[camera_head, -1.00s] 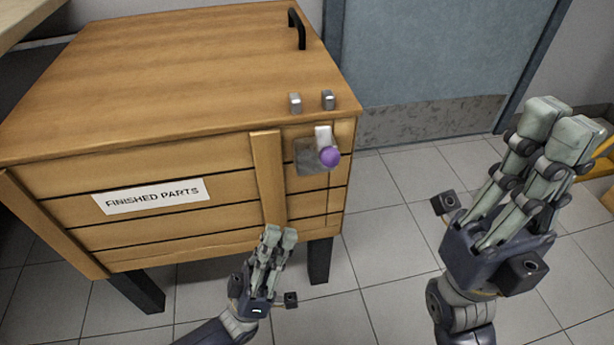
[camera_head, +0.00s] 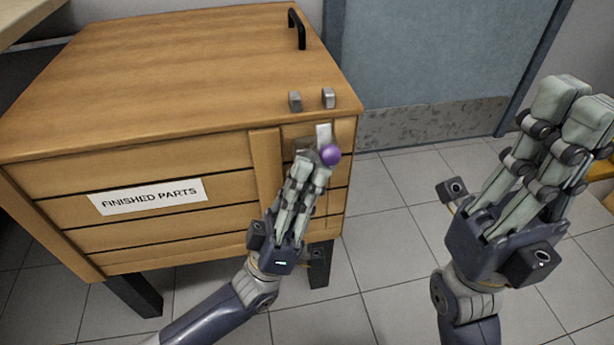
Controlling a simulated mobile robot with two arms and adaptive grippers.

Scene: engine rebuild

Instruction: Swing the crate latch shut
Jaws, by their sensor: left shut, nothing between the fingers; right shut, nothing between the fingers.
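The wooden crate (camera_head: 160,95) with a "FINISHED PARTS" label (camera_head: 148,196) stands at left on dark legs. Its latch is a light metal arm (camera_head: 323,134) with a purple knob (camera_head: 330,155), at the right end of the front face. Two small metal blocks (camera_head: 295,101) (camera_head: 328,98) sit on the lid above it. My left gripper (camera_head: 314,168) is shut and empty, its fingertips just left of and below the knob; contact cannot be told. It hides most of the latch plate. My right gripper (camera_head: 579,108) is shut and empty at the right, away from the crate.
A black handle (camera_head: 297,29) stands on the lid near its far right corner. A blue-grey door (camera_head: 440,55) is behind the crate. Tiled floor (camera_head: 385,260) lies open between the crate and my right arm. Something yellow shows at the right edge.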

